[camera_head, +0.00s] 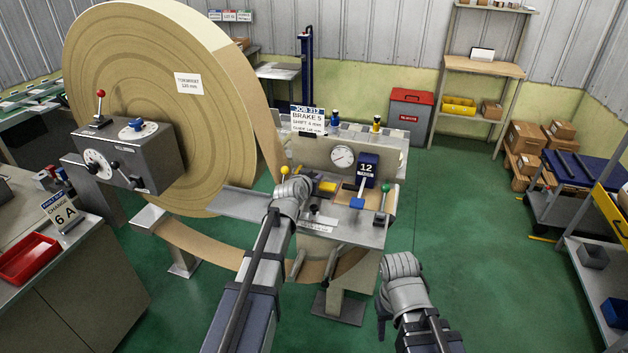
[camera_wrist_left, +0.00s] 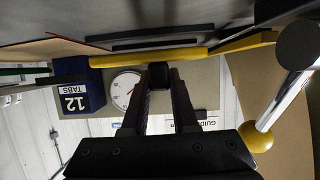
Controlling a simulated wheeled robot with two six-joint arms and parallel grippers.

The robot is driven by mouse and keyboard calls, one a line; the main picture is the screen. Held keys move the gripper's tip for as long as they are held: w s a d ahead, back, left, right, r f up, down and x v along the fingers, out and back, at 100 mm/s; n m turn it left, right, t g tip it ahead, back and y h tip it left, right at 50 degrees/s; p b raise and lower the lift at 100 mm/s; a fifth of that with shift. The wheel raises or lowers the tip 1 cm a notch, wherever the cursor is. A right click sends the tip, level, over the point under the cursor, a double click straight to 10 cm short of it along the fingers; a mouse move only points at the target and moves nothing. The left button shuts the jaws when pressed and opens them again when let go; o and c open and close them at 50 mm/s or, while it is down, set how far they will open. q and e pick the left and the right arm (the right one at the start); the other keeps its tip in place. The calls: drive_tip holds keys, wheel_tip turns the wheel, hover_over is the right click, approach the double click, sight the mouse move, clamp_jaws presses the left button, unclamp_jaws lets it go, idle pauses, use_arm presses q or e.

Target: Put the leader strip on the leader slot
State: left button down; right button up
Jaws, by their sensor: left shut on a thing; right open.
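My left gripper (camera_head: 297,184) reaches over the metal work table (camera_head: 366,230) of the machine. In the left wrist view its two fingers (camera_wrist_left: 158,85) close on a small dark piece (camera_wrist_left: 158,73), just below a yellow bar (camera_wrist_left: 150,57). I cannot tell whether this dark piece is the leader strip. Dark slot-like bars (camera_wrist_left: 150,43) lie on the grey surface beyond the yellow bar; which is the leader slot is unclear. In the head view a yellow piece (camera_head: 326,187) lies beside the left gripper. My right gripper (camera_head: 402,264) is open, apart from the table at its right.
A yellow-knobbed lever (camera_head: 284,170) stands close to my left gripper; its knob (camera_wrist_left: 256,138) shows in the wrist view. The large brown roll (camera_head: 150,70) stands left.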

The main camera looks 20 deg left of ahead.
use_arm(q)
drive_tip(key=shift+f, duration=0.1)
drive_tip(key=shift+f+b, duration=0.5)
drive_tip(key=shift+b, duration=0.1)
drive_tip(key=c, duration=0.7)
unclamp_jaws()
drive_tip(key=shift+r+p, duration=0.5)
drive_tip(key=shift+p, duration=0.05)
drive_tip(key=shift+s+r+p, duration=0.1)
drive_tip(key=shift+r+p, duration=0.25)
drive_tip(key=p+v, duration=0.4)
drive_tip(key=v, duration=0.7)
drive_tip(key=shift+s, duration=0.35)
